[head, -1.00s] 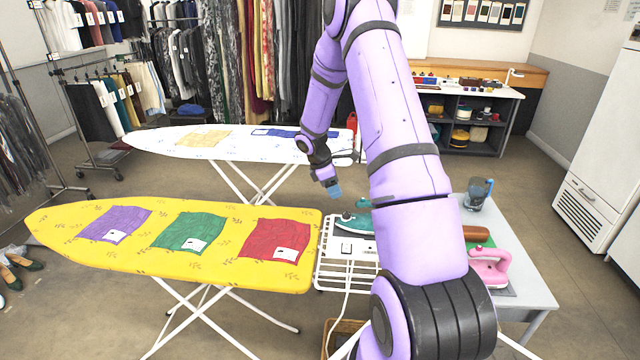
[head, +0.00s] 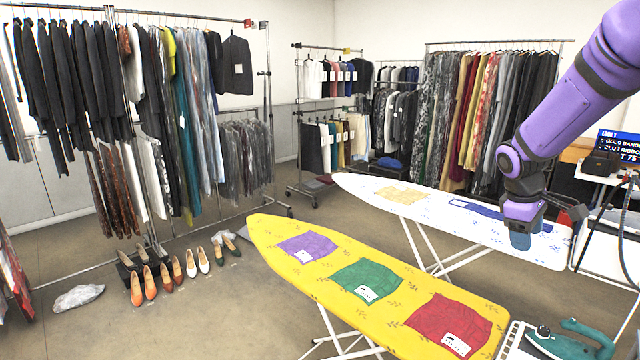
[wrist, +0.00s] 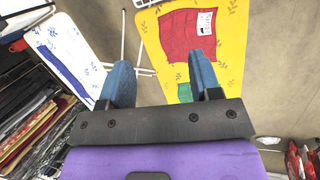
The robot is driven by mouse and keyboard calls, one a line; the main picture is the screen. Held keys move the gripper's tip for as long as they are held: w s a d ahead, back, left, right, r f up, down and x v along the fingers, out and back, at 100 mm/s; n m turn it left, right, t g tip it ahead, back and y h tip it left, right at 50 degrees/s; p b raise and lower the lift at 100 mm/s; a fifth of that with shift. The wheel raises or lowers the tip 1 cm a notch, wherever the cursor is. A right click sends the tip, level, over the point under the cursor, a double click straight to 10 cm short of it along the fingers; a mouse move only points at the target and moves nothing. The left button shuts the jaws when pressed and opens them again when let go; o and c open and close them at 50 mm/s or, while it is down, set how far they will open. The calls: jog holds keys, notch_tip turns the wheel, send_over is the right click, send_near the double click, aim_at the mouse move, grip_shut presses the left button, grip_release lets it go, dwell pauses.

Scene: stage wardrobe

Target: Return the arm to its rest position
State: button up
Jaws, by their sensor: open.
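My purple arm enters from the upper right in the head view, and my gripper (head: 521,238) hangs in the air with its blue fingers pointing down. It appears in front of the white ironing board, beyond the yellow one. In the wrist view my gripper (wrist: 160,85) has its two blue fingers spread apart with nothing between them. The yellow ironing board (head: 300,270) carries a purple cloth (head: 307,246), a green cloth (head: 367,282) and a red cloth (head: 447,322). The red cloth (wrist: 188,35) also shows in the wrist view.
The white ironing board (head: 360,190) stands behind, with yellow and blue cloths. A teal iron (head: 570,342) sits on a white rack at lower right. Clothes racks line the back and left.

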jog(key=s+a+r+m+t+y, duration=0.1)
jog(key=s+a+r+m+t, duration=0.2)
jog(key=s+a+r, duration=0.75)
jog(key=s+a+r+m+t+y, duration=0.2)
jog(key=s+a, duration=0.6)
jog(key=s, duration=0.5)
jog(key=shift+s+a+r+m+y, duration=0.3)
jog(key=shift+r+m, duration=0.05)
jog(key=shift+m, duration=0.25)
